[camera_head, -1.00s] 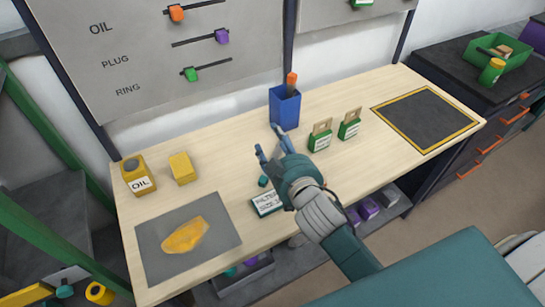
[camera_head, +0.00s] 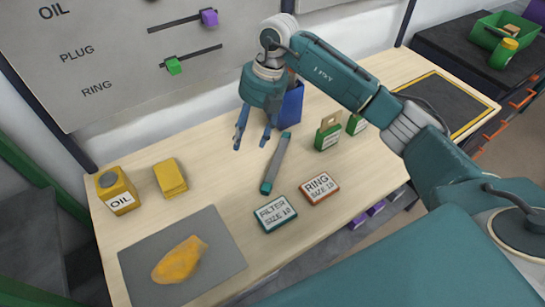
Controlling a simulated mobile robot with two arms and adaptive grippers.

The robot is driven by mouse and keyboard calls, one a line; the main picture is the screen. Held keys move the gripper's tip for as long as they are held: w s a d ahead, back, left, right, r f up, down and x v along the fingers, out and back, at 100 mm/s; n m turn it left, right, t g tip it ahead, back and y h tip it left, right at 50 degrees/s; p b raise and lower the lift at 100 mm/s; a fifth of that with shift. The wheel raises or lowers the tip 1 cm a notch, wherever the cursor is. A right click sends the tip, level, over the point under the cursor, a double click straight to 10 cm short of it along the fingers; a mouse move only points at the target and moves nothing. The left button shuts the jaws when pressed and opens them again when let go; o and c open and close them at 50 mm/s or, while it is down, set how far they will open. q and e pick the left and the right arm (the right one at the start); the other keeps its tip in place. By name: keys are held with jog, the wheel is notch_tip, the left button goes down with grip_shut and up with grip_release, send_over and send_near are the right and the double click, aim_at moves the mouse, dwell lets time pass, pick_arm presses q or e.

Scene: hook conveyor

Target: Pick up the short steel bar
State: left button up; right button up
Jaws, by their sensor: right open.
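A short grey bar with teal ends (camera_head: 276,163), seemingly the steel bar, lies flat and slantwise on the wooden workbench (camera_head: 215,178). My right gripper (camera_head: 252,144) is open and empty, fingers pointing down. In the picture its fingertips show just left of the bar's upper end, apart from it and seemingly above the table. The whole bar is visible. My left gripper is out of view.
A FILTER box (camera_head: 275,213) and a RING box (camera_head: 319,188) lie near the bar. A blue bin (camera_head: 290,106) stands behind, partly hidden by my arm. Green-based blocks (camera_head: 328,132) stand right. An oil can (camera_head: 116,191), yellow block (camera_head: 170,177) and grey mat (camera_head: 220,247) are left.

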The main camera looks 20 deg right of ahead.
jog(key=d+r+m+h, duration=0.1)
jog(key=d+m+h, duration=0.15)
jog(key=d, duration=0.65)
jog(key=p, duration=0.1)
send_over(279, 147)
jog(key=shift+n+g+h, duration=0.3)
jog(key=shift+n+h, duration=0.05)
notch_tip(279, 147, down, 4)
jog(key=shift+f, duration=0.2)
jog(key=f+p, duration=0.1)
jog(key=f, duration=0.1)
jog(key=f+p, duration=0.1)
jog(key=f, duration=0.2)
jog(key=shift+s, duration=0.2)
jog(key=shift+w+f, duration=0.1)
jog(key=shift+f, duration=0.3)
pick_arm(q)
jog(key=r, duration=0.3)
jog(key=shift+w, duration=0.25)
pick_arm(e)
grip_shut()
